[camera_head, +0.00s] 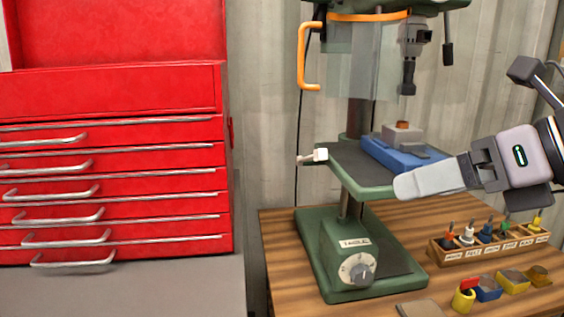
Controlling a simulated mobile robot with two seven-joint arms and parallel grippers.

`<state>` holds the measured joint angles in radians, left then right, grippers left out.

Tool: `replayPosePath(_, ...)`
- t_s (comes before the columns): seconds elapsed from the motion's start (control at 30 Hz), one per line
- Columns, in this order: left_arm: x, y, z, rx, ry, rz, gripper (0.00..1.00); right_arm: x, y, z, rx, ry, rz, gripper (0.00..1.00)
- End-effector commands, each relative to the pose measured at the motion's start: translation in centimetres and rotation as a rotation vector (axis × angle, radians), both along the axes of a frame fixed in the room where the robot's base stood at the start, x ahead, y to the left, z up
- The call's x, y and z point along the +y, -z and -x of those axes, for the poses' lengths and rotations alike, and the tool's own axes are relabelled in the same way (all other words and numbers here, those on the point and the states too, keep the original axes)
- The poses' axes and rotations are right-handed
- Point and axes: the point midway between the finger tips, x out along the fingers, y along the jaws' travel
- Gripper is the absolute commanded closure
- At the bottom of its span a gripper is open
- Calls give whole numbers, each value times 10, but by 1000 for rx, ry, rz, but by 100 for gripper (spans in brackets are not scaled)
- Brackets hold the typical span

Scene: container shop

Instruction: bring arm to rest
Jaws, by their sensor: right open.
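My right gripper (440,179) comes in from the right edge, its pale finger pointing left. It is open and I see nothing between its fingers. In the picture it overlaps the right side of the drill press table (362,176) and the blue vise (398,157); I cannot tell whether it touches them. My left gripper is not in view.
The green drill press base (345,275) stands on a wooden bench (285,262). A labelled wooden rack (445,255) and several small coloured pieces lie at right. A red drawer cabinet (115,190) fills the left. A corrugated wall is behind.

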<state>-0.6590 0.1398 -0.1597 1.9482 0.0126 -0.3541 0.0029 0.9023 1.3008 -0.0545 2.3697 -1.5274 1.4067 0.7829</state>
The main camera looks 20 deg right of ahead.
Motion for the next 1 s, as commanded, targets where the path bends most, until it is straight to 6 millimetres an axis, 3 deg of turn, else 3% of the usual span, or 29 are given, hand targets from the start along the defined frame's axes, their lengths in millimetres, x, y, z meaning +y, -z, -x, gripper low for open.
replayPosePath(0.1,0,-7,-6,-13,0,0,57,45,24,-2,120,-209,-203,7)
replayPosePath(0.3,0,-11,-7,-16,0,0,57,99,39,-1,287,-448,-673,7)
replayPosePath(0.47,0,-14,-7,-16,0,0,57,111,45,-15,387,-471,-1111,7)
replayPosePath(0.57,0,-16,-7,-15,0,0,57,106,57,-33,437,-400,-1391,7)
replayPosePath(0.67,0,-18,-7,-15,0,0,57,93,82,-54,480,-261,-1658,7)
replayPosePath(0.77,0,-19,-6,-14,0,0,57,77,124,-73,522,-56,-1899,7)
replayPosePath(0.87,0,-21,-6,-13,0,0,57,60,183,-83,565,214,-2103,7)
replayPosePath(1.0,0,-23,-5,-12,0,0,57,45,285,-71,635,674,-2296,7)
